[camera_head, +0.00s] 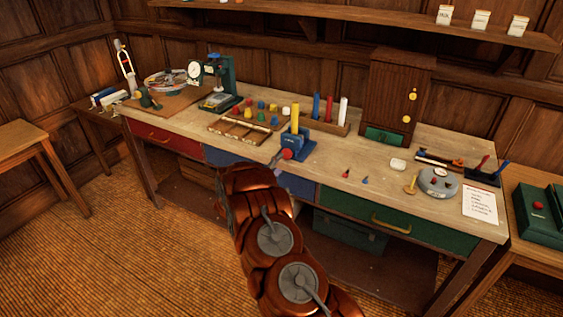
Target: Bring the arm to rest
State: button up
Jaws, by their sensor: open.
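My copper-coloured arm (262,225) rises from the bottom of the picture, in front of the long workbench (385,185). Its upper visible link overlaps the bench's front edge and the blue drawer area. I cannot see whether the arm touches the bench. No held object is visible.
Near the arm's far end stands a blue device (296,142) with a yellow post. A sorting tray (240,131), a dial press (220,82) and a wooden cabinet (396,95) stand behind. Floor (150,250) at left is clear.

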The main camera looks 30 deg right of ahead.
jog(key=shift+s+a, duration=0.25)
jog(key=shift+a, duration=0.05)
dwell(0.4)
jog(key=w+a+r+t+y, duration=0.1)
jog(key=w+a+r+y, duration=0.3)
jog(key=a, duration=0.4)
jog(key=w+a+r+t+y, duration=0.25)
jog(key=a+y, duration=0.25)
jog(key=a, duration=0.3)
jog(key=s+a+r+g+y, duration=0.3)
jog(key=s+a+r+y, duration=0.45)
jog(key=s+a, duration=0.5)
jog(key=s+a+r+m+g+y, duration=0.1)
jog(key=s+a+r+g, duration=0.15)
jog(key=s, duration=0.75)
jog(key=s+a+r+g+y, duration=0.1)
jog(key=s+a+g, duration=0.2)
jog(key=s, duration=0.7)
jog(key=s+d+m+g+h, duration=0.1)
jog(key=s+d+m+g, duration=0.1)
jog(key=s, duration=1.2)
jog(key=s+d+r+m+g+h, duration=0.1)
jog(key=s+d+g, duration=0.3)
jog(key=s, duration=1.1)
jog(key=shift+s+d+m+h, duration=0.3)
jog(key=shift+d+m+h, duration=0.3)
jog(key=shift+d, duration=0.1)
